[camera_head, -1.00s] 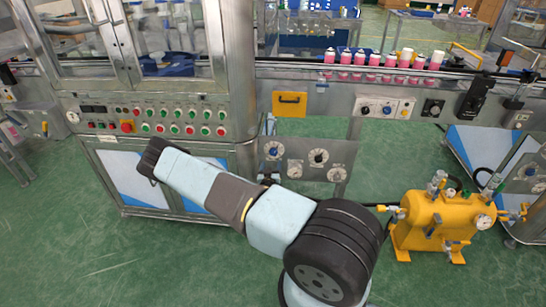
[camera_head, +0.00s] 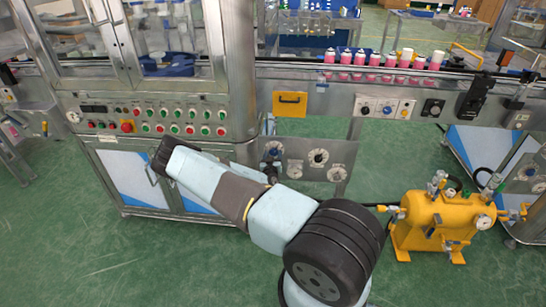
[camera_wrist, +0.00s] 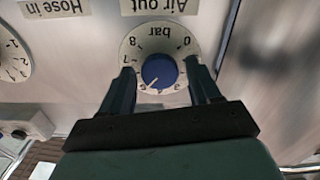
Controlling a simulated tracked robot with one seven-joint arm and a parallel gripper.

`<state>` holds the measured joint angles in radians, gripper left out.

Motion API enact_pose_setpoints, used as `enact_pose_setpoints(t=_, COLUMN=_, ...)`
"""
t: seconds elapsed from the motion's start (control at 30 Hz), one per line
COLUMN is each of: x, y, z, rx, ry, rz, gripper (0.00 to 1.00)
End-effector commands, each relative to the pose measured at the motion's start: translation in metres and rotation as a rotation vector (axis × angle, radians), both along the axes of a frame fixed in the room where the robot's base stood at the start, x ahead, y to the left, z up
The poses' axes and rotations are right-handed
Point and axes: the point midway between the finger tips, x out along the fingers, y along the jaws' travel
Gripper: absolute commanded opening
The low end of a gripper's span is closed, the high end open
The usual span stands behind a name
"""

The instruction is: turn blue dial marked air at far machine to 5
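In the wrist view the blue dial (camera_wrist: 160,70) sits on a round white scale marked "bar", seen upside down. A label above it in the picture reads "Air out". Its white pointer line runs to the lower left, close to a figure that looks like 5, though the small digits are unclear. My gripper (camera_wrist: 163,84) has one finger on each side of the dial, with a visible gap to the blue knob. In the head view the blue dial (camera_head: 274,151) is at the upper left of a grey panel (camera_head: 303,171); my gripper is mostly hidden by my arm.
Other dials are on the panel, including a black-knobbed one (camera_head: 318,157). The wrist view shows a neighbouring dial (camera_wrist: 12,62) near a "Hose in" label (camera_wrist: 53,8). A yellow tank (camera_head: 432,222) stands on the green floor to the right.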

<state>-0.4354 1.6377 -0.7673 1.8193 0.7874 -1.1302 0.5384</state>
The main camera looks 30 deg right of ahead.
Motion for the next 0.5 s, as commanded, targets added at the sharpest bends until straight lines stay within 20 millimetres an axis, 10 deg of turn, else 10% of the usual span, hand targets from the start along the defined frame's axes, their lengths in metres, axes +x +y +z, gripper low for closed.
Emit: enact_pose_setpoints(t=0.5, x=0.0002, y=0.0007, z=0.0, rx=0.0, ry=0.0, rz=0.001, gripper=0.13)
